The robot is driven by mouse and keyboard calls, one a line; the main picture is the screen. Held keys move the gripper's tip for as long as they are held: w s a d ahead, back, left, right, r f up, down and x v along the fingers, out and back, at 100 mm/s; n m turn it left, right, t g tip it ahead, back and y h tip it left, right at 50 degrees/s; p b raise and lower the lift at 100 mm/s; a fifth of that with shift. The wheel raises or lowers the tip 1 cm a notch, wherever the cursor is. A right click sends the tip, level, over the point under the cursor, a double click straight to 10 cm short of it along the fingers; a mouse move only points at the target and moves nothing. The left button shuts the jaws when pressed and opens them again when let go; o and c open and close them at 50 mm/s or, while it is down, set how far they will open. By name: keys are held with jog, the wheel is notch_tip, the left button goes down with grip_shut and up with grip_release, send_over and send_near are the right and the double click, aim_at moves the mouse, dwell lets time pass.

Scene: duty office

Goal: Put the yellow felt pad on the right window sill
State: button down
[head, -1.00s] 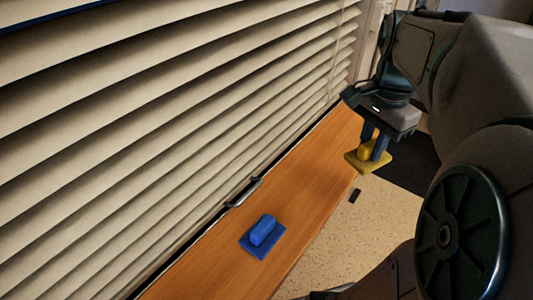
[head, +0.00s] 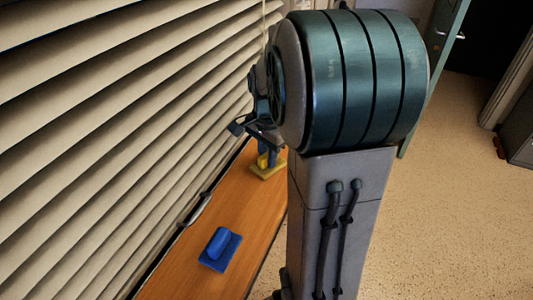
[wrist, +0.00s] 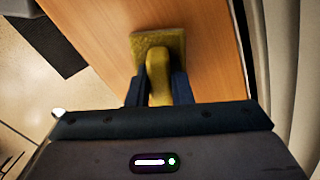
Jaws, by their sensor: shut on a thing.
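The yellow felt pad (head: 268,171) is a flat square with a raised grip on top. My gripper (head: 266,157) is shut on that grip, at the far part of the wooden window sill (head: 240,215). In the wrist view, the pad (wrist: 146,45) lies between my fingers (wrist: 159,88) with the wood of the sill (wrist: 205,50) under it. I cannot tell whether the pad touches the sill or is just above it. My arm hides part of the gripper in the head view.
A blue pad (head: 220,249) with a blue grip lies on the nearer part of the sill. Window blinds (head: 110,130) run along the sill's left side, with a handle (head: 198,208) at their foot. Open speckled floor (head: 440,220) lies to the right.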

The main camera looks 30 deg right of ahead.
jog(key=shift+f, duration=0.1)
jog(key=shift+f, duration=0.1)
jog(key=c, duration=1.3)
grip_release()
notch_tip(320, 180, up, 12)
jog(key=s+a+f+n+t, duration=0.1)
jog(key=s+a+f+n, duration=0.1)
jog(key=s+a+n, duration=0.2)
jog(key=s+a+f+n+t, duration=0.1)
jog(key=s+a+f+n, duration=0.2)
jog(key=s+a+n, duration=0.1)
jog(key=s+a+f+n+t, duration=0.1)
jog(key=s+a+f+n, duration=0.1)
jog(key=s+a+n, duration=0.2)
jog(key=shift+s+f+n, duration=0.15)
jog(key=shift+s+n, duration=0.1)
jog(key=shift+n, duration=0.4)
jog(key=shift+s+f+n, duration=0.15)
jog(key=shift+s+n, duration=0.1)
jog(key=shift+n, duration=0.4)
jog(key=shift+s+a+f+n, duration=0.15)
jog(key=shift+f+n, duration=0.1)
jog(key=shift+n, duration=0.05)
